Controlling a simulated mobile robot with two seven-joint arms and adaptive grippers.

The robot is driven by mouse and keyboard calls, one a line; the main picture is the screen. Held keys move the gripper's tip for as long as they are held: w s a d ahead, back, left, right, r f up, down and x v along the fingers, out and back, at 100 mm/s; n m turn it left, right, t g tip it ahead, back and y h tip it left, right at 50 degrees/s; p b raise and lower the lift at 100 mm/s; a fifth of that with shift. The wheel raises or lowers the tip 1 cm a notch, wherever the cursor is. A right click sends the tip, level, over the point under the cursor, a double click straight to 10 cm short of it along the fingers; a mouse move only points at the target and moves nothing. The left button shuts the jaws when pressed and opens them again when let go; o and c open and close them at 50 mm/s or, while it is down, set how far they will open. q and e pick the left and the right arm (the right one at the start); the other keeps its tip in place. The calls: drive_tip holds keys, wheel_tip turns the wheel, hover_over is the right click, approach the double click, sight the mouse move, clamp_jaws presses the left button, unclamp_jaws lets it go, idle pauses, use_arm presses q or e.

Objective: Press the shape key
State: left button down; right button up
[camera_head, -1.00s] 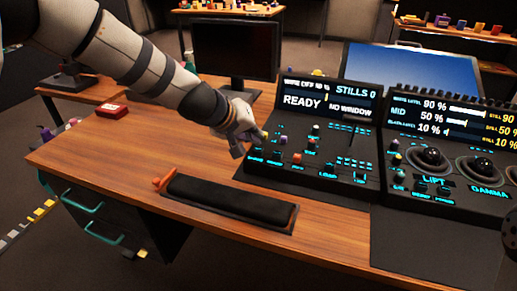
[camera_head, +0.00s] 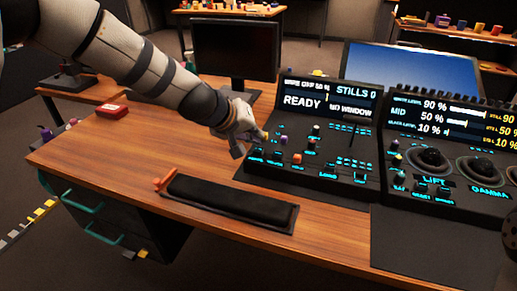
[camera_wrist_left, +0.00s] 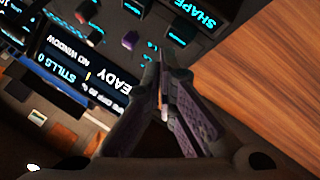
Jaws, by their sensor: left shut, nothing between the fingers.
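The left control panel (camera_head: 325,177) is a dark slanted console with small knobs, keys and cyan labels. A cyan SHAPE label (camera_wrist_left: 195,14) shows upside down at the top of the left wrist view, on the dark panel by its edge with the wood. In the head view, the labels at the panel's left end are too small to read. My left gripper (camera_head: 240,148) is over this left end, fingers pointing down. In the left wrist view, its closed, empty fingers (camera_wrist_left: 166,78) point towards the panel, with the SHAPE label beyond the tips. I cannot tell whether they touch anything.
The panel's screen (camera_head: 325,102) reads READY, STILLS 0 and NO WINDOW. A second panel with trackballs (camera_head: 430,158) stands to the right. A black wrist rest (camera_head: 230,203) with an orange end lies in front. A black monitor (camera_head: 235,48) stands behind. The desk's left side is largely clear wood.

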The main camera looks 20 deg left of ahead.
sight(255, 148)
use_arm(q)
drive_tip(key=shift+f, duration=0.1)
drive_tip(key=shift+f, duration=0.35)
drive_tip(key=shift+f, duration=0.55)
use_arm(e)
drive_tip(key=shift+s+f, duration=0.2)
idle(0.4)
idle(0.3)
use_arm(q)
drive_tip(key=shift+r, duration=1)
use_arm(e)
drive_tip(key=shift+w+r, duration=0.55)
use_arm(q)
drive_tip(key=shift+r+p, duration=1.2)
drive_tip(key=shift+r, duration=1.4)
drive_tip(key=shift+f, duration=0.1)
use_arm(e)
drive_tip(key=shift+w+r+t, duration=0.7)
drive_tip(key=shift+w+r, duration=0.45)
drive_tip(key=shift+w, duration=0.05)
